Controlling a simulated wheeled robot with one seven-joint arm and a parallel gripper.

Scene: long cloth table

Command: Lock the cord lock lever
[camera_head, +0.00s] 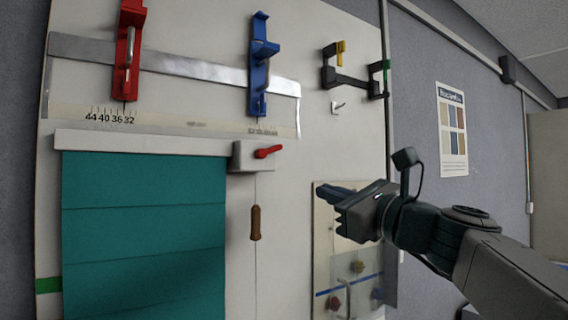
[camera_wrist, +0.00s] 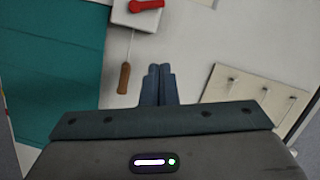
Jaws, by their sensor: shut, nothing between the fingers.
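The cord lock is a grey-white box (camera_head: 243,156) on the board at the upper right corner of the teal blind (camera_head: 145,235). Its red lever (camera_head: 268,152) points to the right, close to level. A thin cord hangs from the box and carries a brown wooden handle (camera_head: 256,223). In the wrist view the lever (camera_wrist: 146,5) and the box (camera_wrist: 136,17) are at the top edge, partly cut off, with the handle (camera_wrist: 124,78) below. My gripper (camera_head: 322,188) is shut and empty, to the right of and below the lever, apart from it and from the cord.
Red (camera_head: 127,52) and blue (camera_head: 260,65) clamps sit on a metal rail above. A black clamp (camera_head: 350,76) and a small hook (camera_head: 338,107) are at the upper right. A panel with knobs (camera_head: 322,235) is below my gripper. The board between lever and gripper is bare.

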